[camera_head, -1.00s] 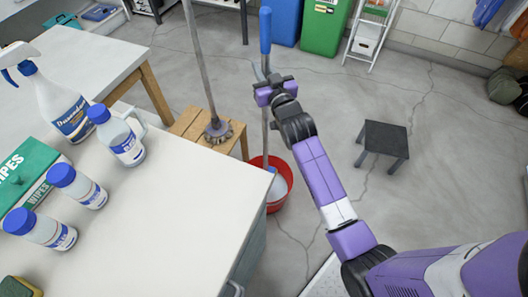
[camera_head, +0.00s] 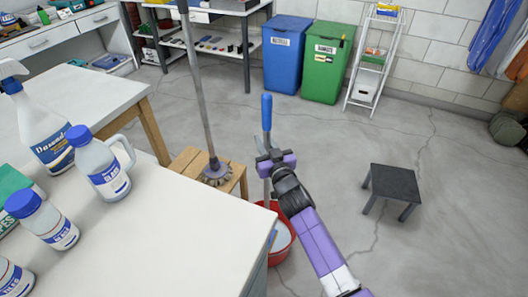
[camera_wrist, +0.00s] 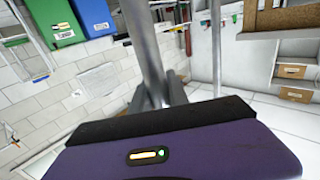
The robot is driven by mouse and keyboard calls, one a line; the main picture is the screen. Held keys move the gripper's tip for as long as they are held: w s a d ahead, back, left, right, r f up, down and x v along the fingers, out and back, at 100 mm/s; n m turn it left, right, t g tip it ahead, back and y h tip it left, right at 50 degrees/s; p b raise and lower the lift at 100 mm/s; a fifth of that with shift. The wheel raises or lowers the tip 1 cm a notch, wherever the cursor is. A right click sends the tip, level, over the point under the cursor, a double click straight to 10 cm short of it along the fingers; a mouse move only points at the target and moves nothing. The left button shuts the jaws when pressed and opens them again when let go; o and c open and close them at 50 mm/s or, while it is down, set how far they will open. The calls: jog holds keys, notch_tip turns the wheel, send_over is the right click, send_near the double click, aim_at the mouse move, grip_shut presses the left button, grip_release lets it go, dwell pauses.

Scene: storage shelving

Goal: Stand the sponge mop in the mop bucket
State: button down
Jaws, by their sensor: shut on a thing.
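The sponge mop (camera_head: 267,112) has a blue grip on a grey shaft and stands nearly upright. My gripper (camera_head: 270,160) is shut on the shaft just below the blue grip. The shaft also rises past the jaws in the wrist view (camera_wrist: 145,50). The red mop bucket (camera_head: 290,246) is on the floor below my gripper, partly hidden by the white counter and my arm. The shaft runs down toward the bucket. The mop's lower end is mostly hidden, so I cannot tell whether its head is inside, touching the bottom, or above it.
A white counter (camera_head: 190,235) with spray and cleaner bottles (camera_head: 103,165) lies left of the bucket. A grey-handled brush (camera_head: 216,172) stands on a wooden stool (camera_head: 187,160). A dark stool (camera_head: 392,182) stands to the right. Blue and green bins are behind. The floor between is clear.

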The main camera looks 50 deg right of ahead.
jog(key=shift+f+b, duration=1.15)
jog(key=shift+f, duration=0.4)
jog(key=shift+f, duration=0.2)
jog(key=c, duration=1.3)
grip_release()
jog(key=v, duration=0.8)
jog(key=shift+d+f, duration=0.25)
jog(key=shift+f, duration=0.1)
